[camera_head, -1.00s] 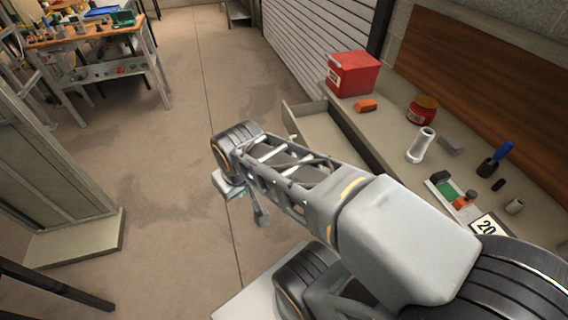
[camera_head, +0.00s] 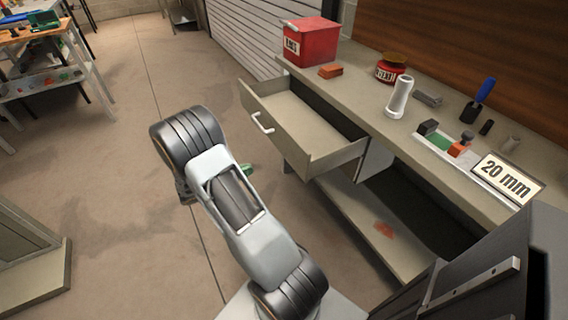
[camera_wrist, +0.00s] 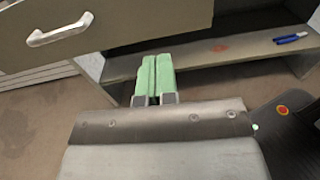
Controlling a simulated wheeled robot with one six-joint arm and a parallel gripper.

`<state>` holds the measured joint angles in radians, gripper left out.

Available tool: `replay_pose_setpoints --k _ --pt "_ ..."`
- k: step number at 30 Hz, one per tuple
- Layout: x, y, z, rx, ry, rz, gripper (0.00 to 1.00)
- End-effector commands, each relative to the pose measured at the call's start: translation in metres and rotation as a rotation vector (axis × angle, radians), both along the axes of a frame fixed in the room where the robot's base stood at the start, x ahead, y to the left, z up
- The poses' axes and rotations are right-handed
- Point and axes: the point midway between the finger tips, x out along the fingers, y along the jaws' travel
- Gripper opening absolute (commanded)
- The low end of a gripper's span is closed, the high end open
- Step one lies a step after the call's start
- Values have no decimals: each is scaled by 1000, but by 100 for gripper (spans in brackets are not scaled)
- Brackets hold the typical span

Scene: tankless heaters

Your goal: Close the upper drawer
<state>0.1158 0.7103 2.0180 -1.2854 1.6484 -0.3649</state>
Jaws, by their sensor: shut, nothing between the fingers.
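The upper drawer (camera_head: 305,143) of the beige workbench is pulled out and looks empty inside. Its front carries a pale bar handle (camera_head: 262,123). In the wrist view the drawer front (camera_wrist: 130,22) fills the top left, with the handle (camera_wrist: 61,30) near the left edge. My gripper (camera_wrist: 153,60) has green fingers that are together and hold nothing. In the head view only a green bit of my gripper (camera_head: 247,169) shows beside the arm.
A lower shelf (camera_head: 350,207) lies under the drawer. Floor left of the bench is clear.

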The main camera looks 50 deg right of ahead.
Motion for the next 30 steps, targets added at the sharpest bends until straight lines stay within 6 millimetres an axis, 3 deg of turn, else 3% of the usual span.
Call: replay_pose_setpoints --k 1,8,21,30 --pt "1 -3 -8 -11 21 9 0" --pt "-6 -27 -12 -29 48 20 0" --pt "-37 -101 -12 -27 46 19 0" --pt "-47 -129 -11 -27 45 23 0"
